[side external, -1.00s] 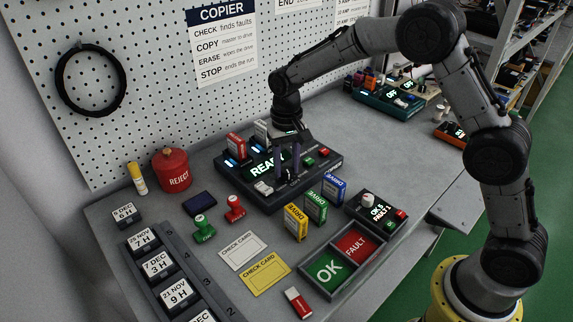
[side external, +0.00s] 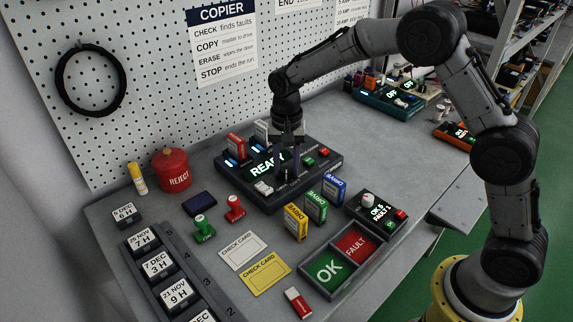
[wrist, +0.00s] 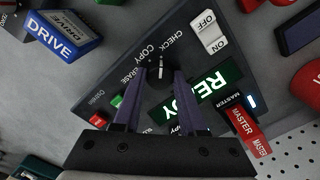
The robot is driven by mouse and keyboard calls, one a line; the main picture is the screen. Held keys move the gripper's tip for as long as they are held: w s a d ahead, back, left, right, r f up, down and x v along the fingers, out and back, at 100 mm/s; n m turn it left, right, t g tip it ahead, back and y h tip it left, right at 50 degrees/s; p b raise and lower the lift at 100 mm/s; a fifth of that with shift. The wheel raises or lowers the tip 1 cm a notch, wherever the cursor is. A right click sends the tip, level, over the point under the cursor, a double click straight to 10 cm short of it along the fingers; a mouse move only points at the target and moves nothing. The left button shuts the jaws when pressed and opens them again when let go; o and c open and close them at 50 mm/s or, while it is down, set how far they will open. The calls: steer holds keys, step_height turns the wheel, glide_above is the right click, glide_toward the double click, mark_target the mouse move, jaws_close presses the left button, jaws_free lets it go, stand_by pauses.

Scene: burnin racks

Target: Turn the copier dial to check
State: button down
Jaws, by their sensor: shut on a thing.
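The copier (side external: 326,170) is a dark box with a lit READY screen (side external: 268,165), standing on the grey bench. In the wrist view its dial (wrist: 160,74) is a dark knob with a white mark, beside the printed words CHECK, COPY and ERASE. The mark points up the picture, roughly towards CHECK and COPY; I cannot tell exactly which word it meets. My gripper (wrist: 164,77) is shut on the dial, one finger on each side. In the side view my gripper (side external: 289,170) reaches down onto the copier and hides the dial.
A white ON/OFF switch (wrist: 209,33) and a red MASTER drive (wrist: 249,130) are close to the fingers. Several coloured drives, including a blue one (side external: 334,187), stand in front of the copier. A pegboard (side external: 150,80) rises behind. A red REJECT can (side external: 172,171) stands left.

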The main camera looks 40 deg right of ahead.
mark_target(287, 169)
steer(key=shift+c, duration=2.3)
jaws_free()
step_height(287, 169, up, 14)
